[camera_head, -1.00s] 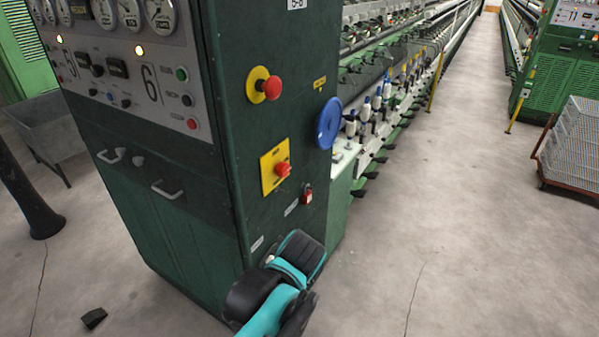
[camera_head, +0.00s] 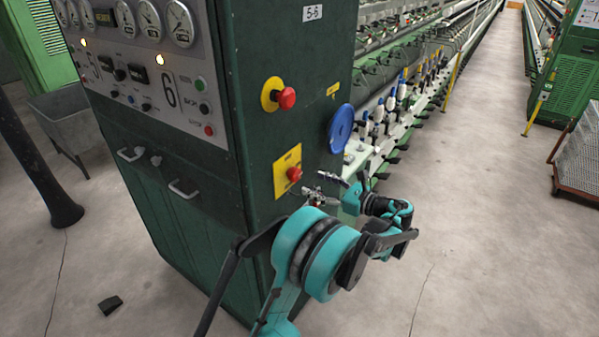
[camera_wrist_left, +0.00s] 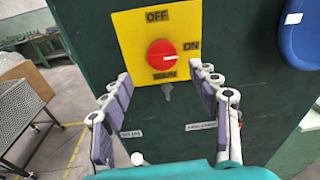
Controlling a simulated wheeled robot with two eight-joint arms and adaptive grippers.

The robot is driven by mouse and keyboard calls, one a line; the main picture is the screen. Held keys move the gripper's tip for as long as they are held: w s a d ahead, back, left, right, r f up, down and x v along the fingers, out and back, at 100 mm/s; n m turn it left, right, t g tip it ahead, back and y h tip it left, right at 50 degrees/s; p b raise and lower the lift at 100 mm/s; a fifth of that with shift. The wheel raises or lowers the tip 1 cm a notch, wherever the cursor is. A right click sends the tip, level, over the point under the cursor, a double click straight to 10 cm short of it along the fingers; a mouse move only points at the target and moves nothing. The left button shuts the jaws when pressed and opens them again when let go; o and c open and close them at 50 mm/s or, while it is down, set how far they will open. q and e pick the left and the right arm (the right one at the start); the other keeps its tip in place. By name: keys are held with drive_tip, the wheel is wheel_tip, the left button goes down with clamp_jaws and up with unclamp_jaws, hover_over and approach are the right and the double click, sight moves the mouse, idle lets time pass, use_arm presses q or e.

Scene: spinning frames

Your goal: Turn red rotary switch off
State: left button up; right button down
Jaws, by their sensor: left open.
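The red rotary switch (camera_head: 294,174) sits on a square yellow plate (camera_head: 281,184) on the green cabinet's end face. In the left wrist view the red knob (camera_wrist_left: 161,54) is round, and its pale mark points right towards ON. OFF is printed above it and MAIN below. My left gripper (camera_head: 320,186) is in front of the cabinet, just below and right of the switch in the head view. In the wrist view its open fingers (camera_wrist_left: 160,76) are spread to either side below the knob, with nothing between them. My right gripper is not in view.
A red mushroom button (camera_head: 287,98) on a yellow disc is above the switch. A blue disc (camera_head: 340,129) sticks out at the cabinet's right edge. Bobbins line the machine behind. The concrete floor (camera_head: 470,230) to the right is clear up to a wire cart (camera_head: 580,160).

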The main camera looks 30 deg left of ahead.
sight(297, 174)
use_arm(q)
drive_tip(key=shift+g+y, duration=0.3)
drive_tip(key=shift+y, duration=0.2)
drive_tip(key=a, duration=0.2)
drive_tip(key=w+a, duration=0.1)
drive_tip(key=a, duration=0.4)
drive_tip(key=shift+w+a+b, duration=0.1)
drive_tip(key=shift+w+b, duration=0.05)
drive_tip(key=shift+b, duration=0.2)
drive_tip(key=c, duration=1.1)
